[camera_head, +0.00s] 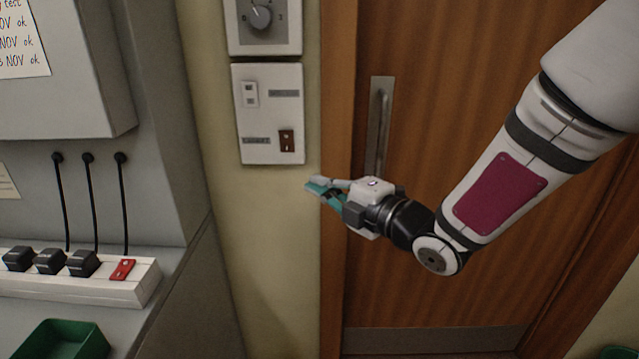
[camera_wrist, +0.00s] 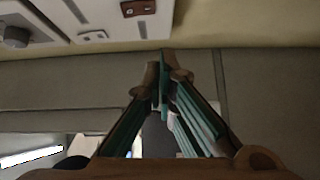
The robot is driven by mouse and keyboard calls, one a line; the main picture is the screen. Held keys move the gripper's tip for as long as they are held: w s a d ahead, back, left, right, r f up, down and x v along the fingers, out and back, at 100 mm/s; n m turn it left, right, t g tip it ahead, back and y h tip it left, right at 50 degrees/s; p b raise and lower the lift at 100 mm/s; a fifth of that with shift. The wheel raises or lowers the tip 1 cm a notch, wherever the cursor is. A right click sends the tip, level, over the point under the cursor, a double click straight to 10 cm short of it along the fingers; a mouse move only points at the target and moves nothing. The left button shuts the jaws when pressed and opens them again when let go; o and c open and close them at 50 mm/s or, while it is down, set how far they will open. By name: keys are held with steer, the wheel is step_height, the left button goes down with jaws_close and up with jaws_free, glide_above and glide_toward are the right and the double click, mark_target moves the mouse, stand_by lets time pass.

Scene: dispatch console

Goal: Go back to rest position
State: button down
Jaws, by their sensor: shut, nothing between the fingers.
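My gripper (camera_head: 311,186) is shut and empty, in front of the wall beside the wooden door frame, just below and right of the switch panel. In the wrist view my gripper's teal-padded fingers (camera_wrist: 162,68) meet at their tips. The white switch panel (camera_head: 268,114) carries a white rocker switch (camera_head: 250,94) at its upper left and a brown switch (camera_head: 286,140) at its lower right. The brown switch also shows at the top of the wrist view (camera_wrist: 138,8). The fingers look apart from the panel.
A dial panel (camera_head: 262,18) is above the switch panel. A wooden door (camera_head: 450,60) with a metal handle (camera_head: 380,125) stands behind my arm. At left, a console holds a white power strip (camera_head: 75,290) with black plugs and a red switch (camera_head: 123,270), and a green tray (camera_head: 65,342).

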steer(key=s+d+r+m+g+h+p, duration=0.1)
steer(key=s+d+r+m+h+p, duration=0.1)
steer(key=s+d+m+h, duration=0.35)
steer(key=s+d+r+m+g+h+p, duration=0.1)
steer(key=s+d+r+m+h+p, duration=0.15)
steer(key=d+m+h, duration=0.6)
steer(key=s+d+m+g, duration=0.1)
steer(key=s+m, duration=0.3)
steer(key=s, duration=0.4)
steer(key=s+d+r+m+g+y+p, duration=0.1)
steer(key=s+m+g, duration=0.2)
steer(key=s, duration=0.5)
steer(key=s+d+m+g+y, duration=0.1)
steer(key=s+d+m+g, duration=0.1)
steer(key=s+m, duration=0.3)
steer(key=s, duration=0.3)
steer(key=shift+s+r+g+p, duration=0.2)
steer(key=shift+s+g+p, duration=0.1)
steer(key=shift+s+p, duration=0.1)
